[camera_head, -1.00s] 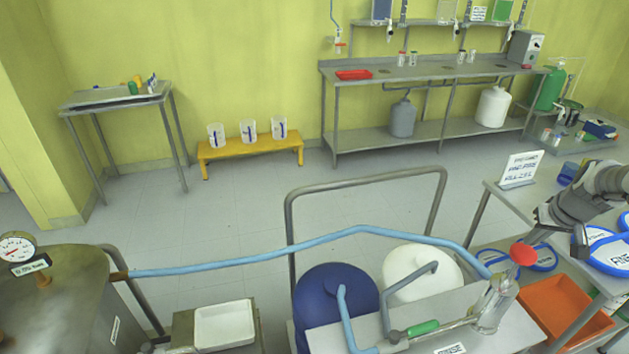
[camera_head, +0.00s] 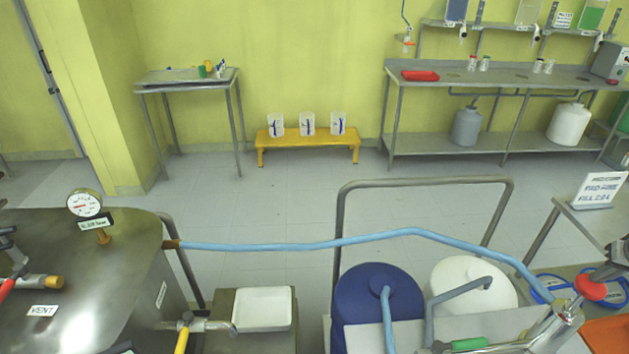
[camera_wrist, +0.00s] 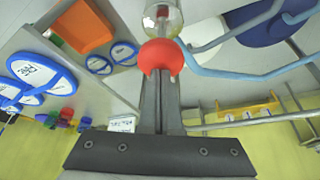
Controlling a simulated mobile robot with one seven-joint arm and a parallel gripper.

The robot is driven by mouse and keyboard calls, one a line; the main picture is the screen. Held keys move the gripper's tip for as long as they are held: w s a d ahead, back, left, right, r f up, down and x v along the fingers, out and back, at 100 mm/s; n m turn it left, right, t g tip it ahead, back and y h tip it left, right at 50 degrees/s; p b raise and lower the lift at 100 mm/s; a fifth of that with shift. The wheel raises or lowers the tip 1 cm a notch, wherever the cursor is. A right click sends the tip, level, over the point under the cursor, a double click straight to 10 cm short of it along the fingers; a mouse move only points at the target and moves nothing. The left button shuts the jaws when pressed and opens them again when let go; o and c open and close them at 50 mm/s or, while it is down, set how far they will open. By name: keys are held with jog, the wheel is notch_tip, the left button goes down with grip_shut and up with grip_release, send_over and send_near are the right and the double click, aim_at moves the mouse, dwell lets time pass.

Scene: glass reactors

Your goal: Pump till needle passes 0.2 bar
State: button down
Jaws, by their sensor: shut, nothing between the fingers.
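The pump's red knob (camera_head: 590,287) sits at the lower right on a clear pump body (camera_head: 566,312). My gripper (camera_head: 602,272) is shut and reaches in from the right at the knob's upper side. In the wrist view its closed fingertips (camera_wrist: 160,76) meet or nearly meet the red knob (camera_wrist: 161,57), with nothing between them; contact is unclear. The pump's clear body (camera_wrist: 163,18) shows beyond the knob. The round pressure gauge (camera_head: 84,204) stands on the steel vessel (camera_head: 100,255) at left. Its needle is too small to read surely. A blue hose (camera_head: 300,245) leads from the vessel toward the pump.
A blue drum (camera_head: 380,295) and a white drum (camera_head: 475,285) stand left of the pump. A metal rail (camera_head: 425,182) rises behind them. A white tray (camera_head: 262,308) lies between vessel and drums.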

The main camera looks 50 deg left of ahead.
aim_at(595, 288)
notch_tip(595, 288, down, 5)
jog(key=b, duration=0.3)
jog(key=shift+s+f, duration=0.1)
jog(key=shift+f, duration=0.05)
jog(key=shift+r, duration=0.2)
notch_tip(595, 288, up, 8)
jog(key=p, duration=0.5)
jog(key=shift+r, duration=0.2)
jog(key=shift+r, duration=0.1)
notch_tip(595, 288, up, 6)
jog(key=p, duration=0.3)
jog(key=shift+p, duration=0.35)
